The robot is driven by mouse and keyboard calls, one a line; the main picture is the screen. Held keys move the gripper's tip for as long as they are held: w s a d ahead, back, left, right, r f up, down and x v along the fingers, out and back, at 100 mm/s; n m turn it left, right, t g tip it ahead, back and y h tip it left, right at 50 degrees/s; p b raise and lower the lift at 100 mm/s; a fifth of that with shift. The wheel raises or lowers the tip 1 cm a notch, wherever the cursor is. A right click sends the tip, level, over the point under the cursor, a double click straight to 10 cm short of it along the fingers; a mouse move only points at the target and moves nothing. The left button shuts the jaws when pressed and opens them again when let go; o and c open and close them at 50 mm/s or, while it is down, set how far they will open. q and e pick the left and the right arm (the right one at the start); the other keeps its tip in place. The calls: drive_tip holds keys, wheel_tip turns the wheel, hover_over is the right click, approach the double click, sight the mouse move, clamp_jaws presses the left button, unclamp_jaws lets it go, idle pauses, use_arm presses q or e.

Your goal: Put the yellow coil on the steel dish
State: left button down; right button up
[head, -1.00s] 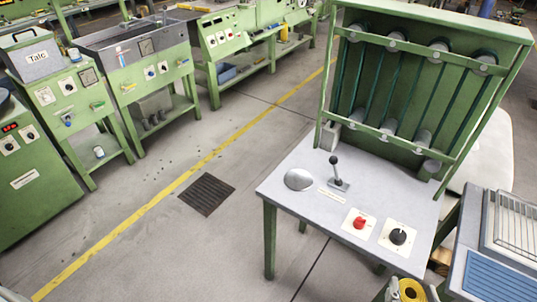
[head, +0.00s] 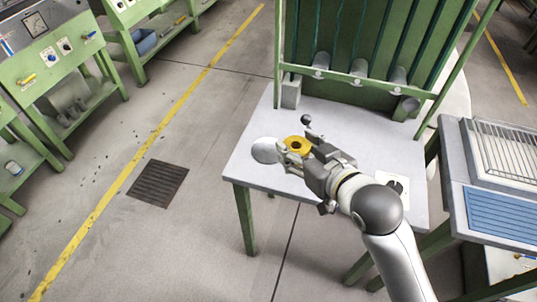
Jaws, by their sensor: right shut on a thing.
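The yellow coil (head: 297,145) is in my right gripper (head: 296,150), which is shut on it. The gripper holds it over the grey table top, just right of the steel dish. The steel dish (head: 264,150) is a round, shiny disc at the table's left edge; its right side is partly covered by the gripper fingers. I cannot tell how high the coil is above the table. My left gripper is not in view.
A black-knobbed lever (head: 306,120) stands just behind the coil. The green frame with tubes (head: 350,45) rises at the table's back. The grey table top (head: 355,118) has free room behind my arm. A blue-ribbed tray (head: 502,211) is on the right.

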drive_tip(key=shift+w+a+f, duration=0.15)
drive_tip(key=shift+w+a, duration=0.15)
drive_tip(key=shift+w, duration=0.3)
drive_tip(key=x, duration=0.4)
drive_tip(key=f+x, duration=0.1)
drive_tip(key=x, duration=0.4)
drive_tip(key=f+x, duration=0.1)
drive_tip(key=x, duration=0.4)
drive_tip(key=shift+s+d+f, duration=0.25)
drive_tip(key=shift+d+f, duration=0.05)
drive_tip(key=shift+d, duration=0.05)
drive_tip(key=shift+w+a+f+b, duration=0.2)
drive_tip(key=shift+w+f+b, duration=0.15)
drive_tip(key=shift+w+f, duration=0.25)
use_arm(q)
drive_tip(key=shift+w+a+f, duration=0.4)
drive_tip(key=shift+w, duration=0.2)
use_arm(e)
drive_tip(key=shift+s+f, duration=0.15)
drive_tip(key=shift+f, duration=1.4)
drive_tip(key=shift+f, duration=0.15)
drive_tip(key=o, duration=1.1)
